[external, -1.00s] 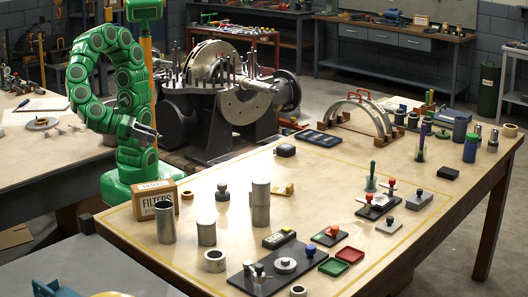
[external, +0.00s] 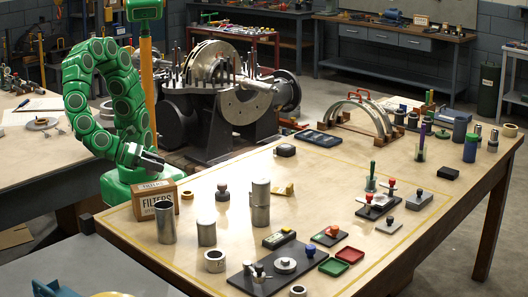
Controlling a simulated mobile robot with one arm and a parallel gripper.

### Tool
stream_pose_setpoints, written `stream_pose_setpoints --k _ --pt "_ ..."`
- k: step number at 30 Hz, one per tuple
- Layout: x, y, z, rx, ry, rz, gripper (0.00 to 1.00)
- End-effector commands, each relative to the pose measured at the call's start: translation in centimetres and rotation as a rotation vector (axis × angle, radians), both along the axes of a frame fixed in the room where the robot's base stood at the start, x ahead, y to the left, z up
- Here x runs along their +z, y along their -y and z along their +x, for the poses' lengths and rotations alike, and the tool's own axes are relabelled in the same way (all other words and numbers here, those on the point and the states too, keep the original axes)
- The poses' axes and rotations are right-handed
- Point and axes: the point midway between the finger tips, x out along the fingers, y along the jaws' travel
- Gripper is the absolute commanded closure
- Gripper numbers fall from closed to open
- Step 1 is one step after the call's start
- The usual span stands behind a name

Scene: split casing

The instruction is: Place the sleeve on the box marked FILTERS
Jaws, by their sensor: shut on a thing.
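The box marked FILTERS (external: 157,198) is a brown carton with a white label, upright at the near left edge of the wooden table. My gripper (external: 154,164) is just above the box's top, in line with it in this view. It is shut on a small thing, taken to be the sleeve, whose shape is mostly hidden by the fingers. I cannot tell whether the held thing touches the box.
A short metal ring (external: 215,261) lies nearer the front.

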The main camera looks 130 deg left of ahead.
Motion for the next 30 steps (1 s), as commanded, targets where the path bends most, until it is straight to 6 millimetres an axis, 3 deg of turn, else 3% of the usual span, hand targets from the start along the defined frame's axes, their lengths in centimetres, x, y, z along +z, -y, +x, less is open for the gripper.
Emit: stream_pose_setpoints --k 5,14,27,28,30 --pt "-0.6 0.2 0.4 0.001 -0.001 0.001 0.92" --pt "-3.5 0.2 0.5 0.0 0.001 -0.001 0.92" --pt "-4.0 0.2 0.5 -0.001 0.001 0.0 0.92" --pt "-4.0 0.2 0.5 -0.001 0.001 0.0 0.54" --pt "-4.0 0.2 0.5 -0.001 0.0 0.0 0.43"
